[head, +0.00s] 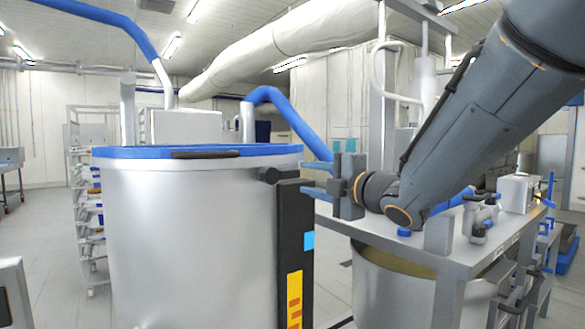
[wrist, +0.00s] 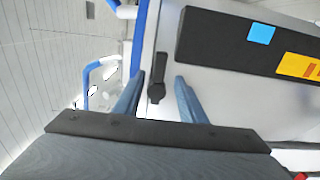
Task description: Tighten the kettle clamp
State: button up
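The kettle (head: 185,240) is a large steel drum with a blue rim (head: 130,152), standing at centre left in the head view. Its clamp (head: 270,175) is a small black fitting just below the rim on the right side. In the wrist view the clamp (wrist: 157,90) is a short black lever on the kettle wall. My gripper (head: 304,177) is open, with its blue fingers pointing toward the clamp from the right. In the wrist view the gripper (wrist: 159,78) has one finger on each side of the clamp's line. I see no contact; the remaining depth is unclear.
A black panel (head: 294,255) with blue and yellow labels runs down the kettle beside the clamp. A steel table (head: 395,228) with equipment stands on the right, over another vessel (head: 390,290). A blue pipe (head: 290,108) arches behind the kettle.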

aim_at(291, 174)
jog(key=shift+p+x, duration=1.2)
jog(key=shift+x, duration=2.65)
jog(key=shift+c, duration=0.3)
grip_shut()
